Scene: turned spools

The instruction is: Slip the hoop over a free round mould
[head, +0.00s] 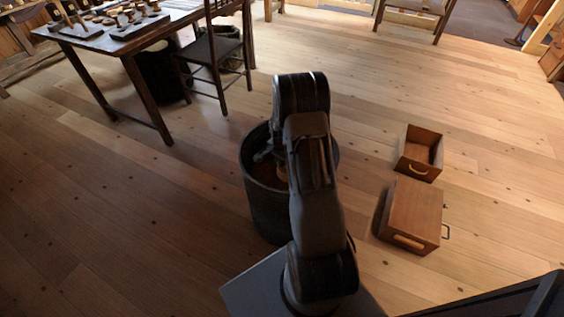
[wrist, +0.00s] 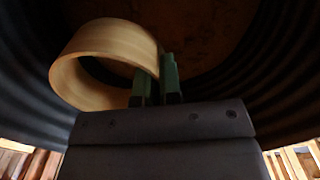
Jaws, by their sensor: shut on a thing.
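A pale wooden hoop (wrist: 110,38) shows in the wrist view at the left of the fingers, its band seen at an angle with an open middle. My gripper (wrist: 156,82) is shut on the near right edge of the hoop's band with its green fingers. The hoop and fingers are inside or over the mouth of a dark ribbed bin (wrist: 240,75). In the head view my arm hides most of the hoop and gripper, in front of the dark round bin (head: 263,207). I cannot make out a round mould for certain in either view.
A dark wooden table (head: 90,42) at the upper left bears trays (head: 138,27) with small round wooden pieces, too small to tell apart. A chair (head: 212,50) stands beside it. Two wooden boxes (head: 411,212) (head: 418,152) lie on the floor at the right. The floor between is clear.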

